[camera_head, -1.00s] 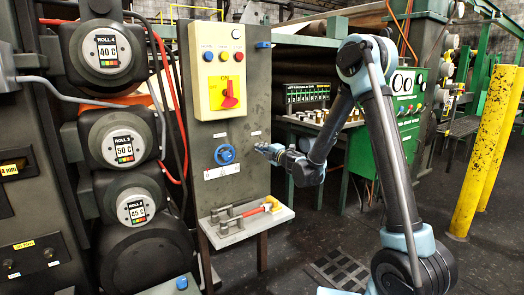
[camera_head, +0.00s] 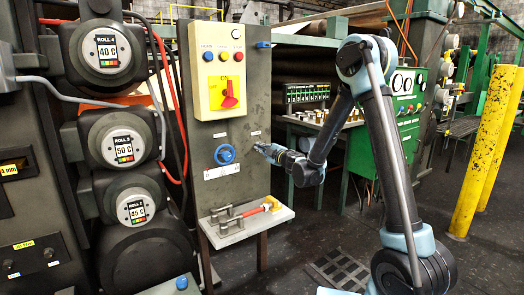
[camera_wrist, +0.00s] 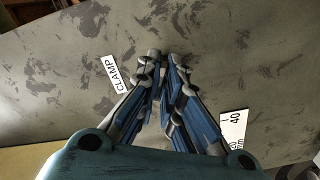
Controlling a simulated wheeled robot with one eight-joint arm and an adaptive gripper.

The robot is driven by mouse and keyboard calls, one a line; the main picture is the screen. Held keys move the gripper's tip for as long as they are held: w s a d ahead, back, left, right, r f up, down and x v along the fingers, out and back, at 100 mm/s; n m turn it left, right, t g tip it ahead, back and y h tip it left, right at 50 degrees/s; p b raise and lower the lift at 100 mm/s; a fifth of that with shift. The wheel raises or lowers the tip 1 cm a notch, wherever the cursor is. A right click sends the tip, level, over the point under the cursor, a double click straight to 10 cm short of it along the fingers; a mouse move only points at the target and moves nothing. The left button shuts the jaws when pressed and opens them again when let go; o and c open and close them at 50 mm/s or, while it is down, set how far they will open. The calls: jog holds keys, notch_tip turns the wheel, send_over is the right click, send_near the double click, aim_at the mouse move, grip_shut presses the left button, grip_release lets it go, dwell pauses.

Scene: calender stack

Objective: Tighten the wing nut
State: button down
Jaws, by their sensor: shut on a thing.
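My gripper (camera_head: 258,147) is at the right part of the grey upright panel (camera_head: 257,95), just below a small white label. In the wrist view, my gripper (camera_wrist: 163,54) points at the panel face with its fingertips close together beside the "CLAMP" label (camera_wrist: 116,74). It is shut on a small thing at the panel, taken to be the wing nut. The fingers hide the wing nut in both views, so its shape and angle cannot be seen.
A blue handwheel (camera_head: 225,154) and a yellow switch box (camera_head: 220,80) with a red knob are left of my gripper. A small shelf (camera_head: 262,223) with tools juts out below. A scale label (camera_wrist: 234,128) lies right of the fingers. Yellow posts (camera_head: 482,150) stand far right.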

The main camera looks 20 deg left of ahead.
jog(key=c, duration=1.8)
grip_release()
jog(key=shift+o, duration=0.2)
jog(key=v, duration=1.2)
jog(key=shift+w+d, duration=0.1)
jog(key=shift+w, duration=0.05)
